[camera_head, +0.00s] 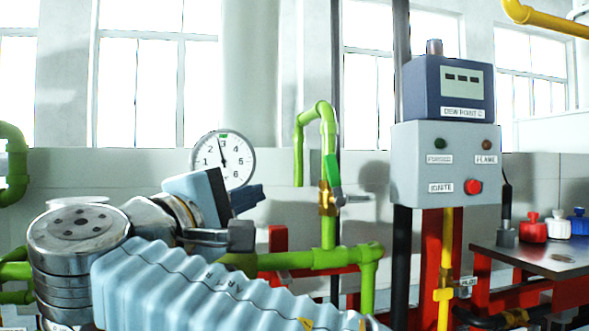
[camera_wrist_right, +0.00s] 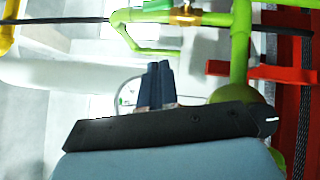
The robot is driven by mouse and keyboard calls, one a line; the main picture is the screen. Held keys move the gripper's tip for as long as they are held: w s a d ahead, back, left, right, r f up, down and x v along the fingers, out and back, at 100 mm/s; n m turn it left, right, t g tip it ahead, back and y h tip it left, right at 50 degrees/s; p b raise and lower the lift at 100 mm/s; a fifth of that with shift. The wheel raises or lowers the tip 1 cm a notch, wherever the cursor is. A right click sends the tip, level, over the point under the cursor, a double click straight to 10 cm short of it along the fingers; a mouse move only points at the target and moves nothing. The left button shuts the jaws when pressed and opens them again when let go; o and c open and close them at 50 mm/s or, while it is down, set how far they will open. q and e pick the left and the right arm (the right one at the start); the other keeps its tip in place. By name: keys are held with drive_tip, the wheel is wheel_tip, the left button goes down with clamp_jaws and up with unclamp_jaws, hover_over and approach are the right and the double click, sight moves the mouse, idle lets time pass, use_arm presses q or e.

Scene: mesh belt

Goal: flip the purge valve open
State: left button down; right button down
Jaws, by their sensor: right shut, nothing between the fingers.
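The purge valve (camera_head: 327,198) is a brass body on a thin green pipe, right of my right gripper in the head view. Its green handle (camera_head: 332,168) stands roughly upright, in line with the pipe, and a small grey stem sticks out to the right. In the right wrist view the brass body (camera_wrist_right: 186,16) and green handle (camera_wrist_right: 157,5) show at the top edge, cut off in part. My right gripper (camera_head: 250,197) has its dark blue fingers together and empty, apart from the valve. The fingers (camera_wrist_right: 156,72) also show closed in the wrist view. My left gripper is not in view.
A round gauge (camera_head: 222,160) stands behind my right gripper. A grey control box (camera_head: 446,165) with a red button is right of the valve. Thick green pipe (camera_head: 320,258) and red framing lie below. A bench (camera_head: 535,258) with small coloured containers is at right.

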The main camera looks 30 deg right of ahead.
drive_tip(key=p, duration=0.1)
approach(335, 181)
drive_tip(key=w+d+r, duration=0.2)
drive_tip(key=w+r, duration=0.1)
drive_tip(key=w, duration=0.2)
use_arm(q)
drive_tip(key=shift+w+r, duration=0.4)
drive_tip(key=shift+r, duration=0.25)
use_arm(e)
drive_tip(key=shift+d+r+m+g, duration=0.25)
drive_tip(key=shift+d+m+g, duration=0.05)
drive_tip(key=shift+d, duration=0.4)
